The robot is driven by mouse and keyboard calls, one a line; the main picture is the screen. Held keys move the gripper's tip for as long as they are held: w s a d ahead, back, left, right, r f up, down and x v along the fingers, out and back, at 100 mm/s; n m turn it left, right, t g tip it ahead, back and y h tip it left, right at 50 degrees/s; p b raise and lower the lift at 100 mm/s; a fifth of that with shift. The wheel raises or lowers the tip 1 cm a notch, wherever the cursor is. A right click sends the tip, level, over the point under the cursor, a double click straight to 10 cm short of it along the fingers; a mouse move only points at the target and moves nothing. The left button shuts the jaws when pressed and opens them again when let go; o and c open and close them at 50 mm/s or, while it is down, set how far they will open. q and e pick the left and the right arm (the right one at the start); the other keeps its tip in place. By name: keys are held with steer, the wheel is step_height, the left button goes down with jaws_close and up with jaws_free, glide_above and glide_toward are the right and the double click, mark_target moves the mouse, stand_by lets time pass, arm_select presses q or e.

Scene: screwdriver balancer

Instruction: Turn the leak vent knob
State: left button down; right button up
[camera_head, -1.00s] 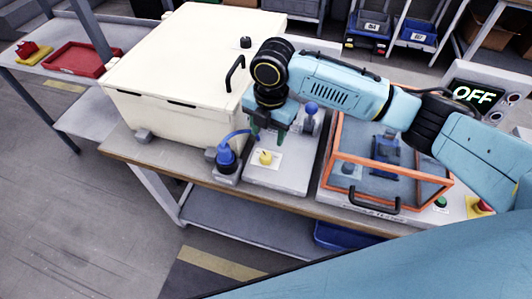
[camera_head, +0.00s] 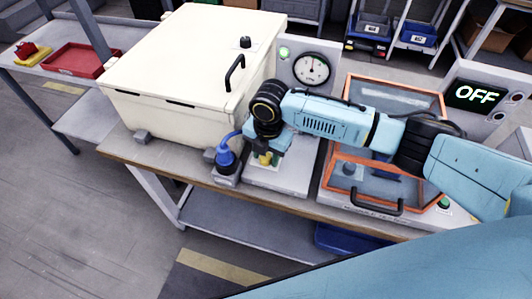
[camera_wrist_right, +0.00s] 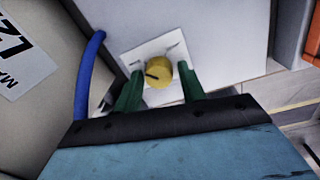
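The yellow knob (camera_wrist_right: 158,73) with a dark pointer line sits on a white square plate (camera_wrist_right: 133,57) on a grey panel. I cannot tell whether either finger touches. My left gripper is not in view.
A blue plug with a hose (camera_head: 226,155) stands just left of the knob. A large cream box (camera_head: 175,70) is behind left. A round gauge (camera_head: 311,69) stands behind the arm. An orange-framed clear case (camera_head: 375,165) and an OFF display (camera_head: 475,94) are right.

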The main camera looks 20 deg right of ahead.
steer(key=c, duration=0.7)
steer(key=shift+o, duration=0.2)
steer(key=shift+r+m+p, duration=0.2)
steer(key=shift+m+p, duration=0.4)
steer(key=shift+p, duration=0.3)
steer(key=m+p, duration=0.5)
steer(key=p, duration=0.2)
steer(key=shift+a+m, duration=0.1)
steer(key=shift+m, duration=0.3)
steer(key=m+p, duration=0.4)
steer(key=m, duration=0.1)
steer(key=shift+m+h, duration=0.3)
steer(key=shift+m+p, duration=0.6)
steer(key=shift+m, duration=0.6)
steer(key=shift+f+m+p, duration=0.15)
steer(key=shift+m+p, duration=0.4)
steer(key=shift+m, duration=0.95)
steer(key=shift+w, duration=0.1)
steer(key=o, duration=1)
